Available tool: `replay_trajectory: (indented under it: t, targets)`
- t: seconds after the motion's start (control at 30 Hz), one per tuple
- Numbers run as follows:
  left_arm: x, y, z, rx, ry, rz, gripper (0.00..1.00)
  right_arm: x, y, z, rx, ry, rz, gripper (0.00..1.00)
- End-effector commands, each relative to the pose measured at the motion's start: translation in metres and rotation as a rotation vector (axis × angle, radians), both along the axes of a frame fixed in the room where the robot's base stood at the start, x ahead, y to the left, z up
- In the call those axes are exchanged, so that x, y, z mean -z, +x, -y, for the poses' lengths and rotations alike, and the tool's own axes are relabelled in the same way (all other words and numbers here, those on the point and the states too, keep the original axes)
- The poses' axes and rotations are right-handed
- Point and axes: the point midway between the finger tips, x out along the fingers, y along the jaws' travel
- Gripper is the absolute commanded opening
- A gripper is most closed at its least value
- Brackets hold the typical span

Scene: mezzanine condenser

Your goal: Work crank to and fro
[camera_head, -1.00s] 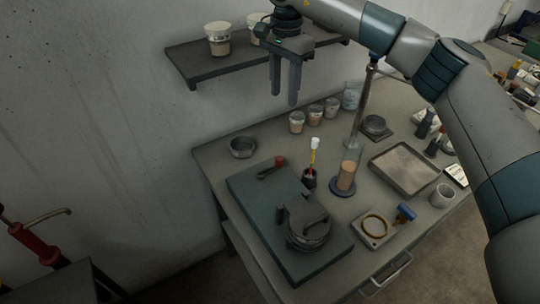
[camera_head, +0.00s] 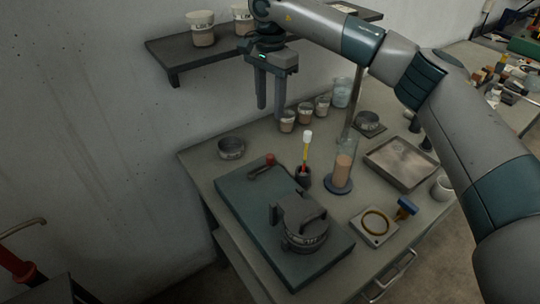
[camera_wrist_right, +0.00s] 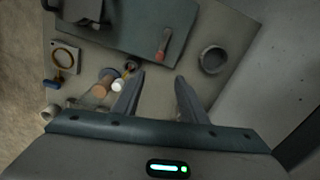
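The crank (camera_head: 263,168) is a short dark arm with a red knob, lying on the far left part of the blue-green base plate (camera_head: 240,205). It also shows in the right wrist view (camera_wrist_right: 163,46). A dark round device with a graduated ring (camera_head: 303,226) stands on the near part of the same plate. My right gripper (camera_head: 270,112) points down above the back of the table, apart from the crank. Its two fingers are spread with nothing between them, as the right wrist view (camera_wrist_right: 158,88) also shows. My left gripper is not in view.
A dark bowl (camera_head: 231,148) sits left of the crank. A holder with a white-tipped tool (camera_head: 306,160) and a brown cylinder (camera_head: 342,170) stand to its right. Labelled cups (camera_head: 305,113) line the table's back. A wall shelf (camera_head: 190,53) with cups hangs behind my right gripper.

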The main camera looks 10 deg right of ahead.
Motion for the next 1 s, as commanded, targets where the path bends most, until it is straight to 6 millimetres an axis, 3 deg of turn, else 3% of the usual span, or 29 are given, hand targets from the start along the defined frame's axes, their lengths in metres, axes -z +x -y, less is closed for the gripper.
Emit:
replay_trajectory:
  t: [0.27, 0.47, 0.67, 1.0]
  targets:
    - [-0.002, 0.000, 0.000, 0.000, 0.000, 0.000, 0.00, 0.002, 0.000, 0.000, 0.000, -0.001, -0.001, 0.39]
    - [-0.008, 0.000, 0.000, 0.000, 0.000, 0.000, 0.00, 0.014, 0.000, 0.000, 0.001, -0.001, -0.002, 0.39]
    - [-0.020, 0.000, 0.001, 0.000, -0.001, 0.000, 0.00, 0.041, 0.000, 0.000, 0.000, -0.001, -0.003, 0.39]
    - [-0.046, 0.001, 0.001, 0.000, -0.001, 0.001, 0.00, 0.101, -0.001, 0.000, 0.001, -0.001, -0.004, 0.39]
